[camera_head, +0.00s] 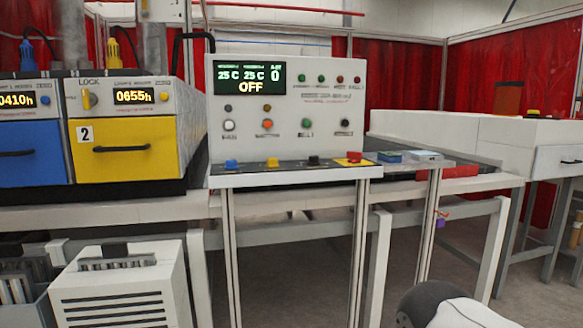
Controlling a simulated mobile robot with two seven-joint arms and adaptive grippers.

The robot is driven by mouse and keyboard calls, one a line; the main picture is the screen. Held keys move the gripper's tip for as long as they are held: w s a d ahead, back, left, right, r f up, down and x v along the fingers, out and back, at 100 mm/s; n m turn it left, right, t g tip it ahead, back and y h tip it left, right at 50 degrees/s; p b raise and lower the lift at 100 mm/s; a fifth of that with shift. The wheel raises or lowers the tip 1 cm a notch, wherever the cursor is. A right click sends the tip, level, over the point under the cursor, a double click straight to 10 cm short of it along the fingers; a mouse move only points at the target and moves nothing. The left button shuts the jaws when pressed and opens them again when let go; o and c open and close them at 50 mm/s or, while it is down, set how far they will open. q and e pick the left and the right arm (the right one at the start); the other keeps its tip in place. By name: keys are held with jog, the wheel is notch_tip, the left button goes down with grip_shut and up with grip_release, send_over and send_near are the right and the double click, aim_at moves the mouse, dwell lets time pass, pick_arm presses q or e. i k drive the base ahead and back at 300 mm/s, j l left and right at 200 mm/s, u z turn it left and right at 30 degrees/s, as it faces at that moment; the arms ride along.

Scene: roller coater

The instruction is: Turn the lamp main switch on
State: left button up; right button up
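A white control panel (288,145) stands at the center. Its dark display (248,78) reads 25 C, 25 C, 0 and OFF. Small buttons and knobs sit in rows, including a white one (229,125), an orange one (267,124), a green one (307,123) and a black one (345,122). Their labels are too small to read, so I cannot tell which is the lamp main switch. Neither gripper is in view. A dark and white part at the bottom right edge seems to be my arm.
The panel's front ledge carries a blue, a yellow, a black and a red button (354,157). At left are a yellow drawer unit (125,160) marked 2, showing 0655h, and a blue one (30,152). A white vented box (125,290) stands below. Floor shows at lower right.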

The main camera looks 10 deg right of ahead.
aim_at(355, 157)
jog(key=i+l+z, duration=0.3)
jog(key=i+l, duration=0.55)
jog(key=l, duration=0.15)
